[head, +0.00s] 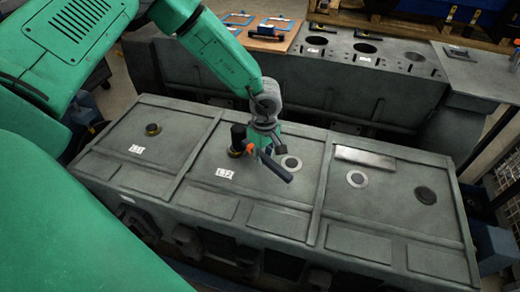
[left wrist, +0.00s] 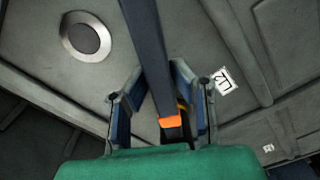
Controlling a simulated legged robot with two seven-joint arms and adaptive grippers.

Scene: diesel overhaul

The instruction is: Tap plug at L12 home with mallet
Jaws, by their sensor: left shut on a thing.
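My left gripper (head: 264,142) is shut on the dark handle of a mallet (head: 275,168). The mallet has an orange collar and a black head, and its head stands upright over the deck of the grey engine block (head: 200,133). A bit of yellow, likely the plug (head: 235,153), shows at the foot of the head, behind the L12 label (head: 224,173). I cannot tell whether head and plug touch. In the left wrist view the handle (left wrist: 148,45) runs between the fingers (left wrist: 158,95), and the label (left wrist: 222,81) is at the right. My right gripper is out of view.
Another black and yellow plug (head: 153,129) sits in the left section beside its label (head: 136,149). Raised ribs divide the deck.

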